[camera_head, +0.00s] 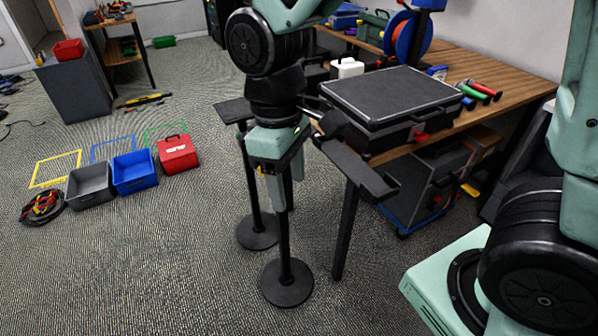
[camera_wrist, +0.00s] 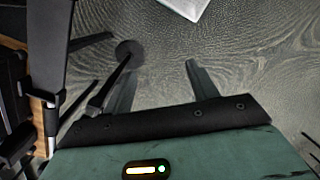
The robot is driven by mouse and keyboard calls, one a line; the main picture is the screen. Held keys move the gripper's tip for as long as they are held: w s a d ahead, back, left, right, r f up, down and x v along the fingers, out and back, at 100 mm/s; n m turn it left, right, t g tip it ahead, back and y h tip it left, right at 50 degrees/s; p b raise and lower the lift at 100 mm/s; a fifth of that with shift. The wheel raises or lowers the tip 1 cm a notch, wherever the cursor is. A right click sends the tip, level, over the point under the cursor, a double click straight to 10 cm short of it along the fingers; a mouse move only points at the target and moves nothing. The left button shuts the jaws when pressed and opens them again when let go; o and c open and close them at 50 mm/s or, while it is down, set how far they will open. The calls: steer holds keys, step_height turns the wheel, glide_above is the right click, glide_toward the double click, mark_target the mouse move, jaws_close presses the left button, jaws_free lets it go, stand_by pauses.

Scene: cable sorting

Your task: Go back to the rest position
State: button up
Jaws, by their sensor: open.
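My gripper (camera_head: 283,197) hangs pointing down in the middle of the head view, in front of the wooden workbench. Its green fingers are apart with nothing visible between them. In the wrist view my gripper (camera_wrist: 162,72) also shows two spread fingers, with only carpet between the tips. No held object shows in either view.
Black stands with round bases (camera_head: 286,283) are close around my gripper; one base (camera_wrist: 130,53) shows in the wrist view. A large black case (camera_head: 390,93) lies on the workbench (camera_head: 525,88). Grey (camera_head: 90,186), blue (camera_head: 134,173) and red (camera_head: 177,154) containers sit left. Carpet at front left is clear.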

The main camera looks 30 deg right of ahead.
steer(key=shift+s, duration=0.3)
